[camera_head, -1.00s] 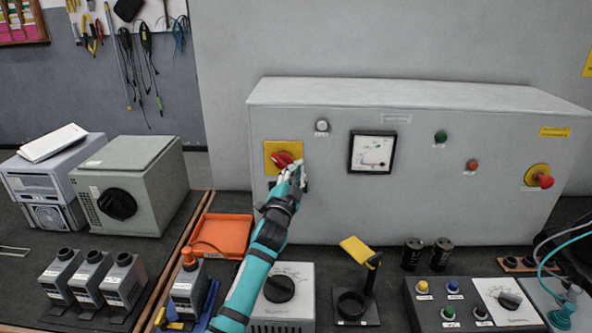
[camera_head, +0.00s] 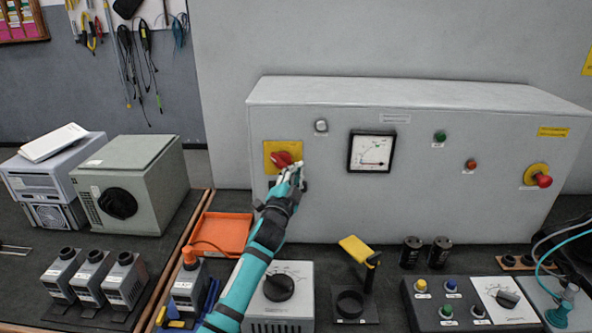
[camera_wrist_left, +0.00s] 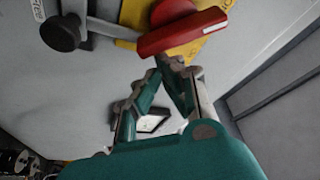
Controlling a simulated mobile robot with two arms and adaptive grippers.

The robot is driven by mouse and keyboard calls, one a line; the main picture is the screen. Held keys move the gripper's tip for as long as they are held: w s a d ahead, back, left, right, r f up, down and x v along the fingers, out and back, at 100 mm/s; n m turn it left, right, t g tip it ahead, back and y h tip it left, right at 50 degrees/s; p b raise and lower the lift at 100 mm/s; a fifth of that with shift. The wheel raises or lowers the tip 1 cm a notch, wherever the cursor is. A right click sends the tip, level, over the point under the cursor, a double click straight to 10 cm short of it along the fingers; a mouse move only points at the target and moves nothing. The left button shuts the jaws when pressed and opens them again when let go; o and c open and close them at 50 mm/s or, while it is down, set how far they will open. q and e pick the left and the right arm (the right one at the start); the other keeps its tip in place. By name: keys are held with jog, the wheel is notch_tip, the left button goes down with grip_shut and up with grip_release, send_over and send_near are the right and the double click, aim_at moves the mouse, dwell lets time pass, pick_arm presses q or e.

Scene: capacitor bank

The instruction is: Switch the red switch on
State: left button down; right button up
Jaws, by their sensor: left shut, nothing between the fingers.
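The red switch (camera_head: 283,159) is a rotary handle on a yellow plate (camera_head: 270,148), at the left of the grey cabinet's front. My left gripper (camera_head: 295,172) is at the lower right of the handle, shut and empty. In the left wrist view the red handle (camera_wrist_left: 183,32) lies slantwise over its yellow plate (camera_wrist_left: 136,14). The fingertips of my left gripper (camera_wrist_left: 170,64) come together right by the handle's edge. I cannot tell whether they touch it. My right gripper is not in view.

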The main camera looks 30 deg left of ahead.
pick_arm(q)
jog(key=shift+f+m+p, duration=0.25)
jog(key=shift+m+p, duration=0.4)
jog(key=shift+m, duration=0.25)
jog(key=a+f+m+g+p, duration=0.1)
jog(key=m+p, duration=0.2)
jog(key=s+m+g+h+p, duration=0.1)
jog(key=m+p, duration=0.3)
jog(key=a+f+m+g+p, duration=0.1)
jog(key=m+p, duration=0.3)
jog(key=shift+s+a+f+g+h, duration=0.25)
jog(key=shift+a+f+g+h, duration=0.05)
jog(key=shift+f, duration=0.05)
dwell(0.8)
jog(key=shift+s+a+f, duration=0.1)
jog(key=shift+a, duration=0.1)
jog(key=shift+s+a, duration=0.25)
jog(key=shift+a, duration=0.15)
dwell(0.8)
jog(key=v, duration=1.2)
